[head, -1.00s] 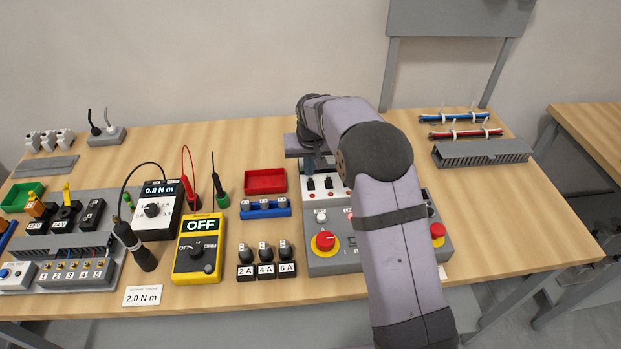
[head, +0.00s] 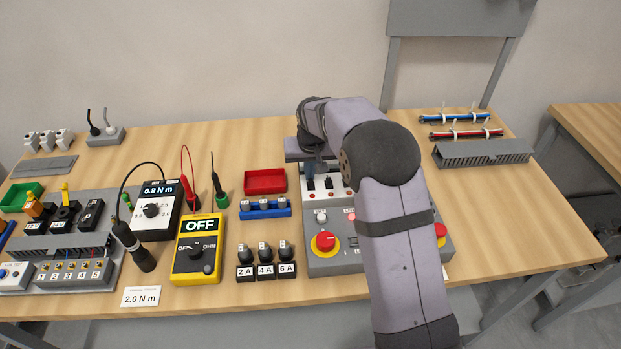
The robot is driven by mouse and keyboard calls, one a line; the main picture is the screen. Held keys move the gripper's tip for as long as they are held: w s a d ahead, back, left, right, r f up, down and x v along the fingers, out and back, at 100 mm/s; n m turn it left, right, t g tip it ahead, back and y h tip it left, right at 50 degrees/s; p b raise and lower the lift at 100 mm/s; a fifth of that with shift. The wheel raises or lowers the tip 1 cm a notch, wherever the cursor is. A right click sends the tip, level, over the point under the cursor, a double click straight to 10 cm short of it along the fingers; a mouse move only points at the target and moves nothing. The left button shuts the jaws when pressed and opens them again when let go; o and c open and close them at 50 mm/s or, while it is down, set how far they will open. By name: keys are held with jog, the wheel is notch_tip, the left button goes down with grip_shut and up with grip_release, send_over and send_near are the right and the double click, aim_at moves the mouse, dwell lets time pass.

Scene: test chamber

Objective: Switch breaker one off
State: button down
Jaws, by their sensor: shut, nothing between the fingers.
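The grey control panel (head: 318,264) stands on the bench, right of the middle. A row of white breakers with small black levers is at its back edge. The leftmost breaker (head: 310,194) shows below my gripper, and another (head: 328,193) is right of it. Their numbers are too small to read, and I cannot tell the lever positions. My gripper (head: 309,171) points down just behind or above the leftmost breaker, shut and empty. I cannot tell whether it touches the lever. My arm hides the right part of the breaker row and of the panel.
Left are black fuse holders (head: 265,270), a blue block (head: 265,210), a red tray (head: 265,182) and a yellow meter (head: 196,262).

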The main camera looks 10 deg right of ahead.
jog(key=shift+s, duration=0.6)
jog(key=shift+r, duration=0.1)
jog(key=shift+r+p, duration=2.6)
jog(key=shift+r, duration=0.85)
jog(key=s+d+g, duration=0.1)
jog(key=s+d, duration=0.1)
jog(key=s, duration=0.9)
jog(key=s+d+f+g, duration=0.1)
jog(key=s+d, duration=0.2)
jog(key=s, duration=0.8)
jog(key=s+d+g, duration=0.1)
jog(key=s+d, duration=0.1)
jog(key=s, duration=0.9)
jog(key=shift+d+f, duration=0.35)
jog(key=shift+d, duration=0.05)
